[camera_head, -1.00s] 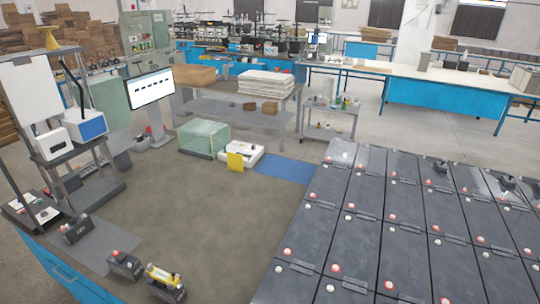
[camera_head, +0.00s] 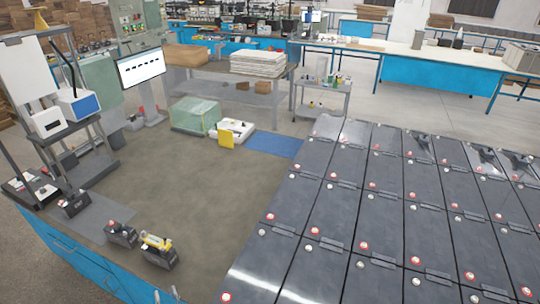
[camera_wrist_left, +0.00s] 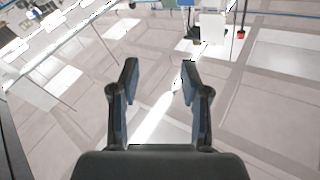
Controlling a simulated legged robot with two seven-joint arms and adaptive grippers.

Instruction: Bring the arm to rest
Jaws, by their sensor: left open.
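My left gripper (camera_wrist_left: 157,85) shows in the left wrist view. In the head view I cannot make out either gripper clearly. My right gripper is in neither view. Rows of dark grey batteries (camera_head: 340,216) with red and white caps fill the right side of the head view. A small dark battery (camera_head: 120,235) and one with a yellow top (camera_head: 158,254) stand on the table at the lower left.
A blue mat (camera_head: 273,145), a greenish clear box (camera_head: 195,116) and a yellow block (camera_head: 226,138) are at the table's far side. A monitor (camera_head: 142,90) and a test stand (camera_head: 85,115) are at the left. The brown tabletop (camera_head: 190,190) is clear in the middle.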

